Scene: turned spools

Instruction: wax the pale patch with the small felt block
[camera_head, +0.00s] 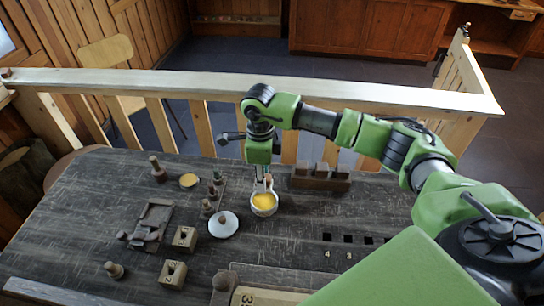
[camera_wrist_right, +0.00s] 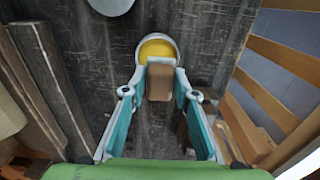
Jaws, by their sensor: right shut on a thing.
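My right gripper (camera_head: 265,184) points down near the middle of the table. In the right wrist view its two fingers (camera_wrist_right: 160,92) are shut on a small brown block (camera_wrist_right: 160,82), which looks like the felt block. The block's far end overlaps a round white cup of yellow wax (camera_wrist_right: 157,50). In the head view this cup (camera_head: 263,204) stands right under the gripper. I cannot tell whether the block touches the wax. I cannot clearly make out the pale patch. My left gripper is not in view.
A white lid (camera_head: 222,225) lies left of the cup. A dark slotted rack (camera_head: 320,177) stands behind right. Wooden blocks (camera_head: 185,238), small spools (camera_head: 208,208) and a shallow yellow dish (camera_head: 189,181) stand left. A framed board (camera_head: 265,297) lies at the front. A wooden rail (camera_head: 200,82) runs behind.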

